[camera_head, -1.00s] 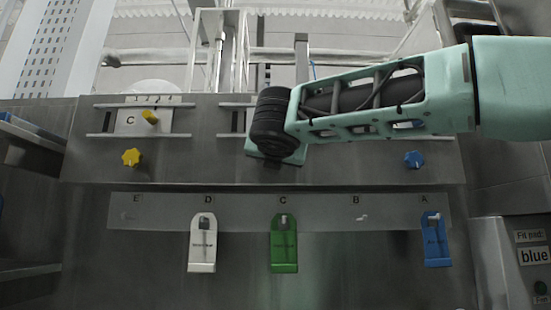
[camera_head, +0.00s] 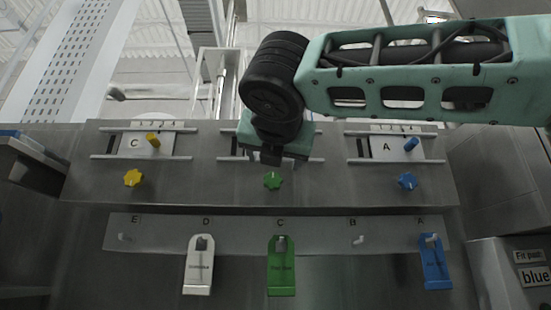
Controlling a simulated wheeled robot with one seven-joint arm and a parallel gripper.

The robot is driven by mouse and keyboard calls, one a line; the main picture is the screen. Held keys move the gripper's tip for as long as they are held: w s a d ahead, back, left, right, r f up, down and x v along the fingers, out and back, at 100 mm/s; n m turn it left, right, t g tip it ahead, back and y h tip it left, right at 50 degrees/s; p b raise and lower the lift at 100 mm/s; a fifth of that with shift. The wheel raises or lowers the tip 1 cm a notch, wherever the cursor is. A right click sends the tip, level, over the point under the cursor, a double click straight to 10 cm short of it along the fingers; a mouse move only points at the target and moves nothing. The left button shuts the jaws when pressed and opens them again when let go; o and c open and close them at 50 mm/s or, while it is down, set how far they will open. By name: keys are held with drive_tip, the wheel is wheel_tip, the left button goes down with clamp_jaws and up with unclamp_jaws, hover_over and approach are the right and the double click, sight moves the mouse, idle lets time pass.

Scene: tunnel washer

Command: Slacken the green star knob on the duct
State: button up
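The green star knob (camera_head: 272,181) sits on the grey metal duct (camera_head: 205,190), in the middle of a row of knobs. My gripper (camera_head: 270,158) hangs just above the knob in the picture, apart from it as far as I can tell. Its mint-green body and dark fingertips point down toward the knob. The finger gap is too small and dark to tell whether it is open or shut. My gripper hides most of the slide plate behind it.
A yellow star knob (camera_head: 133,178) is on the left and a blue one (camera_head: 408,181) on the right. Slide plates marked C (camera_head: 135,144) and A (camera_head: 387,147) lie above them. White (camera_head: 199,265), green (camera_head: 281,266) and blue (camera_head: 435,262) tags hang from hooks below.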

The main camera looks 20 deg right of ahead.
drive_tip(key=shift+b+v, duration=0.5)
drive_tip(key=shift+v, duration=1.8)
